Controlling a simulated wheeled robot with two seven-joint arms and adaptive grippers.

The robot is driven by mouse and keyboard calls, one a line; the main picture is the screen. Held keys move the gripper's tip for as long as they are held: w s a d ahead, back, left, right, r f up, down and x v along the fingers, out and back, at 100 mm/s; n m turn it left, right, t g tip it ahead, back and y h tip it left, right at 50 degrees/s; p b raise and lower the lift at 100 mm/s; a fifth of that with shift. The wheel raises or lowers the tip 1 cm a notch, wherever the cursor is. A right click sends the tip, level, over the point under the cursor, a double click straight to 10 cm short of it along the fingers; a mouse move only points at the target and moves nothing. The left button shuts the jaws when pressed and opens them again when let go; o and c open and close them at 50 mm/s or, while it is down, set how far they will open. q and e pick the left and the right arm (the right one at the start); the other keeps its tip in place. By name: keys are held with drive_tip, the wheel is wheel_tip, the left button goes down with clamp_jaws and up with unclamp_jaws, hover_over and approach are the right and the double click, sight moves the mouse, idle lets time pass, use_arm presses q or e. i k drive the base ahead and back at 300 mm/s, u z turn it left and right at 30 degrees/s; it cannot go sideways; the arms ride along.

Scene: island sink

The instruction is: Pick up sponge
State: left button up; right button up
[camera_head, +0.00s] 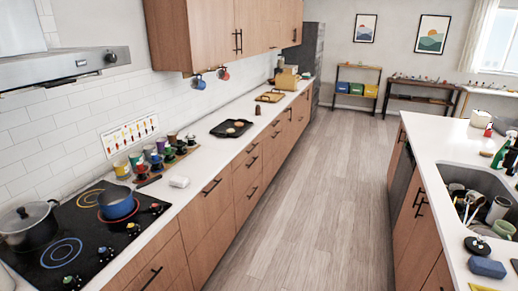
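A blue block that looks like a sponge (487,267) lies on the white island counter at the lower right, in front of the sink. A small dark round item (477,245) sits just behind it. Neither of my grippers is in view. Nothing is seen touching the blue block.
The island sink (468,178) holds several dishes and utensils. On the left are a stove (85,238) with a pot (28,226) and a blue pan (117,204). The wooden floor (320,200) between the counters is clear.

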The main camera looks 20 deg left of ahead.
sight(177, 181)
drive_tip(key=i, duration=2.9)
drive_tip(key=u, duration=3.2)
drive_tip(key=i, duration=0.1)
drive_tip(key=u, duration=0.25)
